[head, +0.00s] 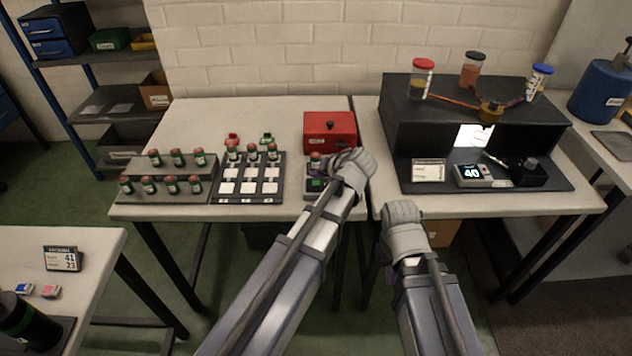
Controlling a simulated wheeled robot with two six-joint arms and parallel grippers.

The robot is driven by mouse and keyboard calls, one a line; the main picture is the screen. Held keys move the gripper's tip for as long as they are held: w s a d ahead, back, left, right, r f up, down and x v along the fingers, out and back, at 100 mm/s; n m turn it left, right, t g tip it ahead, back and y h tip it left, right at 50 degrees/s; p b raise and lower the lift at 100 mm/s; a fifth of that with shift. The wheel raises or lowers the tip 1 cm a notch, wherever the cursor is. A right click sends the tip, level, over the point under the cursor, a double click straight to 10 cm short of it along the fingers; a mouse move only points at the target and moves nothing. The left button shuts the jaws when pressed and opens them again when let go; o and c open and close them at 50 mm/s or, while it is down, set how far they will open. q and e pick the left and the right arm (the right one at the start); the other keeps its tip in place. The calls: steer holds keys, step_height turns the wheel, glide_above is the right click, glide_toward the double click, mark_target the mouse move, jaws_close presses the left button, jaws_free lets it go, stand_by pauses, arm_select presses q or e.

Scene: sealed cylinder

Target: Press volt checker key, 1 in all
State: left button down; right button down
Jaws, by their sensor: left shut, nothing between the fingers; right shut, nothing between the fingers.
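A small dark device with a green face, which looks like the volt checker (315,184), stands near the front right of the left-hand table. A small green and red cylinder (316,161) stands at its back. My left gripper (350,163) is shut and empty, just right of the checker, and covers part of its right side. I cannot tell whether it touches the checker, and I cannot make out the key. My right gripper (400,212) is shut and empty, at the front left edge of the right-hand table.
A red box (330,131) stands behind the checker. Left of it is a tray (251,199) with white pads and several cylinders, then a stepped rack (170,197) of similar cylinders. A black bench unit (400,135) with jars and a "40" display (472,176) fills the right-hand table.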

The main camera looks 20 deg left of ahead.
mark_target(318, 185)
arm_select(q)
steer(key=shift+r+p, duration=2.1)
steer(key=shift+r, duration=0.25)
steer(key=shift+f, duration=0.1)
steer(key=shift+s+d+f, duration=0.1)
steer(key=shift+s+d, duration=0.05)
steer(key=shift+s, duration=0.15)
steer(key=s+d+f+m+g+h, duration=0.1)
steer(key=s+d+g+h, duration=0.1)
steer(key=s+d, duration=0.2)
steer(key=s+d+f+m+g+h, duration=0.2)
steer(key=s+d, duration=0.2)
steer(key=s, duration=0.7)
steer(key=s+d+f+m+g+h+p, duration=0.1)
steer(key=s+d+f+m+h, duration=0.1)
steer(key=s+d, duration=0.2)
steer(key=s, duration=0.3)
steer(key=shift+s+g, duration=0.3)
steer(key=shift+g, duration=0.1)
